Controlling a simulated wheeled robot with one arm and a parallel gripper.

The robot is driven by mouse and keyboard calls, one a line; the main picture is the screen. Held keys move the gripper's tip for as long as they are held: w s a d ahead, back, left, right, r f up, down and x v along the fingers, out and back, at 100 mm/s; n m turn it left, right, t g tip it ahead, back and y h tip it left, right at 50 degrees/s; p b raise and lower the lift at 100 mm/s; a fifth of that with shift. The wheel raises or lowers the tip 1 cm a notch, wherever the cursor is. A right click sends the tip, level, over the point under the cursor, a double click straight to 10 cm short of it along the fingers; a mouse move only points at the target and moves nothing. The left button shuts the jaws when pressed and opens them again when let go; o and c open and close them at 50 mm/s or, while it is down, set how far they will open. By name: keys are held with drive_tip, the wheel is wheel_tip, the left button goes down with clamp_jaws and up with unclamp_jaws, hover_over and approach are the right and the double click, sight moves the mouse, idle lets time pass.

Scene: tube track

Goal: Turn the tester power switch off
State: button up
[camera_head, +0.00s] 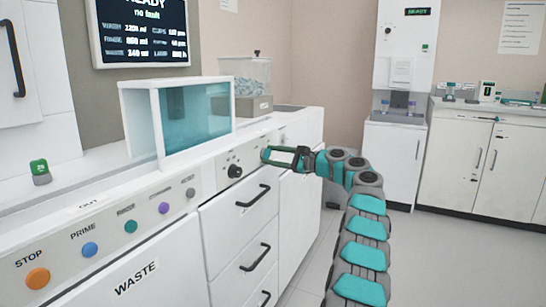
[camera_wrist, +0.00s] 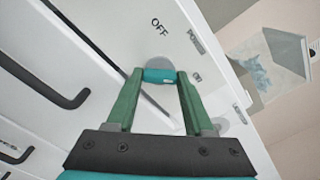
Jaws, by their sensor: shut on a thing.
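In the head view my gripper (camera_head: 268,154) reaches the panel from the right, right of a black knob (camera_head: 235,171).
Black drawer handles (camera_head: 254,196) stick out below the panel. A teal-windowed box (camera_head: 196,117) and a clear bin (camera_head: 246,75) stand on the counter above. Coloured buttons, including an orange STOP button (camera_head: 38,278), are at left. Open floor (camera_head: 440,260) lies to the right.

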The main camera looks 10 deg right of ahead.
clamp_jaws()
drive_tip(key=shift+f+n, duration=0.1)
drive_tip(key=shift+n, duration=0.2)
drive_tip(key=n+b, duration=0.2)
drive_tip(key=n, duration=1.5)
drive_tip(key=shift+b, duration=0.4)
drive_tip(key=shift+a+n, duration=0.1)
drive_tip(key=shift+n, duration=0.2)
